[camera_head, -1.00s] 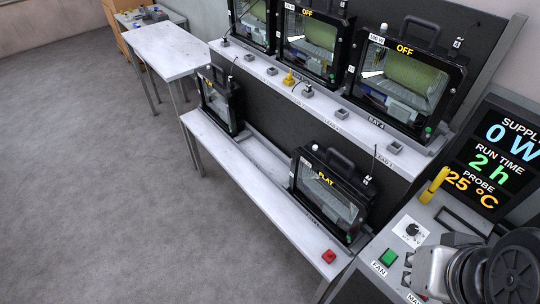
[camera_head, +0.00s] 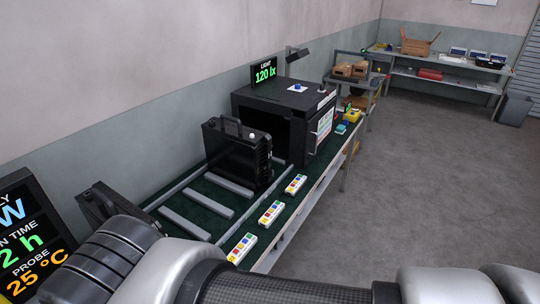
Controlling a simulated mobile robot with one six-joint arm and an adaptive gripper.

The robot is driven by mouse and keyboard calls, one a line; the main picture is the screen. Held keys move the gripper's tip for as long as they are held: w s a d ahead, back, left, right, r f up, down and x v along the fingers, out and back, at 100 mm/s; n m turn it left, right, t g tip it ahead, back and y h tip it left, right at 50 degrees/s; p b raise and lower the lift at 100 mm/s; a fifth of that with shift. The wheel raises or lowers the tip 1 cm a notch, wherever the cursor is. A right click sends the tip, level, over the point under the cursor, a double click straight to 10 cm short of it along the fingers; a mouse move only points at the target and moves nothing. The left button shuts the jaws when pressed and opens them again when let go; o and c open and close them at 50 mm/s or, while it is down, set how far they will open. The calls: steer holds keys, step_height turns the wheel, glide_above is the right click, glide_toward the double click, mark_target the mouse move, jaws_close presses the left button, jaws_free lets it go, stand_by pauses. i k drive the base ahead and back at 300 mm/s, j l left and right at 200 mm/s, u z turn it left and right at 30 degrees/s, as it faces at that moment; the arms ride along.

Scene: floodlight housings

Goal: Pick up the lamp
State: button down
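A black finned lamp housing (camera_head: 237,152) stands upright on the green-topped bench, in front of a black box. A small white knob shows on its top. Another black housing with a handle (camera_head: 104,203) is at the lower left, partly hidden behind my arm. I cannot tell which one is the task's lamp. My arm crosses the bottom of the view, and my gripper is not in view.
Grey bars lie on the green bench (camera_head: 203,193), with several button strips (camera_head: 271,213) along its front edge. The grey floor (camera_head: 430,170) at right is clear.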

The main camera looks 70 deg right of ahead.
mark_target(242, 155)
steer(key=k+l+z, duration=0.1)
steer(key=z, duration=1.85)
steer(key=i+l+u, duration=0.2)
steer(key=u, duration=0.25)
steer(key=i+l+u, duration=0.1)
steer(key=l+u, duration=0.15)
steer(key=u, duration=0.15)
steer(key=i+l+u, duration=0.15)
steer(key=u, duration=0.3)
steer(key=l+u, duration=0.95)
steer(key=l, duration=0.85)
steer(key=k+l, duration=0.15)
steer(key=l, duration=0.8)
steer(key=u, duration=0.05)
